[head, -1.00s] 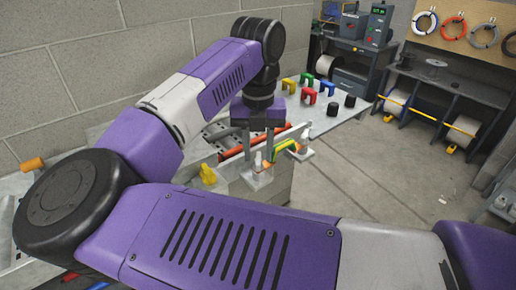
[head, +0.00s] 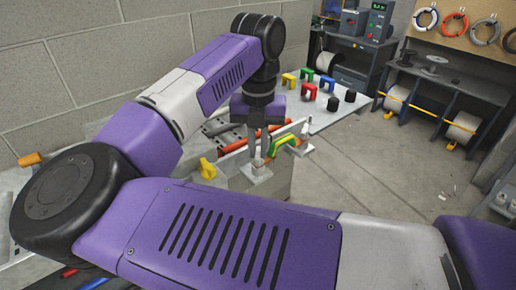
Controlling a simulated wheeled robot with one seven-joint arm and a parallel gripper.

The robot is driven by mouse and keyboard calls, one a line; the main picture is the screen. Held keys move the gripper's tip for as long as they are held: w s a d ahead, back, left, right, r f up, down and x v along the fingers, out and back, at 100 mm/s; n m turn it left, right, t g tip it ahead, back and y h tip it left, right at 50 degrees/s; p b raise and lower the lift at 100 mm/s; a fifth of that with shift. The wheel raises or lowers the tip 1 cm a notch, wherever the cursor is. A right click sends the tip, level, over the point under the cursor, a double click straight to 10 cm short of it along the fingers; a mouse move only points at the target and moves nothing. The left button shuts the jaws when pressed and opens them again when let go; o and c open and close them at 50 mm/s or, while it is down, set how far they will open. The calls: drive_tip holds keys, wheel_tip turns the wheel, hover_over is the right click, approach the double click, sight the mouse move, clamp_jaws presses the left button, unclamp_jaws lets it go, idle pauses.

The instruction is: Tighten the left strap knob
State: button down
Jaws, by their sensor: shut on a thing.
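A green and yellow strap (head: 283,144) arches over the bench edge between two pale plates. The left strap knob (head: 257,161) is a small pale upright piece on the left plate (head: 257,175). The right knob (head: 304,131), also pale and upright, stands at the strap's far end. My gripper (head: 258,154) points down over the left knob and its fingers are shut on it. The fingers partly hide the knob, and I cannot tell how far it is turned.
A yellow piece (head: 207,168) stands left of the left plate. A red bar (head: 236,145) lies behind the gripper. Several coloured clamps and black knobs (head: 333,104) stand farther back on the bench. My own arm covers the foreground.

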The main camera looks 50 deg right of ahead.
sight(259, 152)
drive_tip(key=m+b, duration=0.1)
drive_tip(key=b, duration=0.1)
drive_tip(key=m+b, duration=0.2)
drive_tip(key=b, duration=0.1)
drive_tip(key=shift+f, duration=0.3)
drive_tip(key=m+b, duration=0.5)
drive_tip(key=m, duration=0.1)
drive_tip(key=shift+s+r, duration=0.1)
drive_tip(key=shift+r, duration=0.05)
drive_tip(key=m+b, duration=0.2)
drive_tip(key=m, duration=0.3)
drive_tip(key=shift+r, duration=0.1)
drive_tip(key=shift+s+r+m+b, duration=0.1)
drive_tip(key=shift+m+b, duration=0.45)
drive_tip(key=shift+m, duration=2.15)
drive_tip(key=c, duration=1.5)
unclamp_jaws()
drive_tip(key=shift+o, duration=0.2)
drive_tip(key=shift+r, duration=3.9)
